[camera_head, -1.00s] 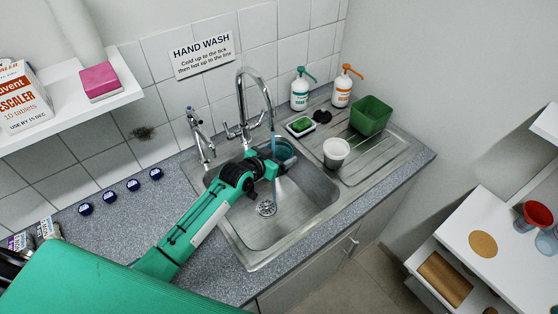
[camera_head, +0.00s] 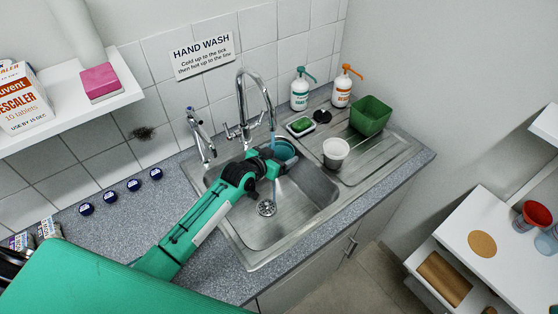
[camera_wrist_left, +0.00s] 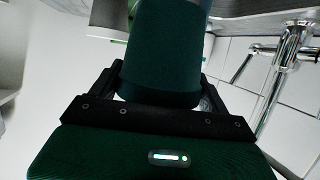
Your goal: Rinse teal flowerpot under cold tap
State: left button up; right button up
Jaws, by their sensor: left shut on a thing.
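The teal flowerpot (camera_head: 285,149) is at the far side of the sink, just right of the tall curved tap (camera_head: 241,100). My left gripper (camera_head: 275,162) is shut on it and holds it above the basin. In the left wrist view the flowerpot (camera_wrist_left: 165,50) shows dark green between the two fingers. A thin bluish stream (camera_head: 273,142) falls from the spout beside or into the pot; I cannot tell which. It shows again below the gripper, above the drain (camera_head: 266,208). The pot's inside is mostly hidden. My right gripper is not in view.
A smaller tap (camera_head: 200,135) stands at the left. A white cup (camera_head: 335,153), a green sponge in a dish (camera_head: 301,126) and a green square container (camera_head: 371,115) are on the drainer's side. Two pump bottles stand behind. The near basin is clear.

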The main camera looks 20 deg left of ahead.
pick_arm(q)
jog(key=shift+s+a, duration=0.1)
jog(key=shift+a, duration=0.1)
jog(key=shift+s+d+r+p, duration=0.1)
jog(key=shift+s+d+p, duration=0.4)
jog(key=shift+s+p, duration=0.3)
jog(key=s+d+p, duration=0.3)
jog(key=s, duration=0.2)
jog(key=shift+s, duration=0.15)
dwell(1.0)
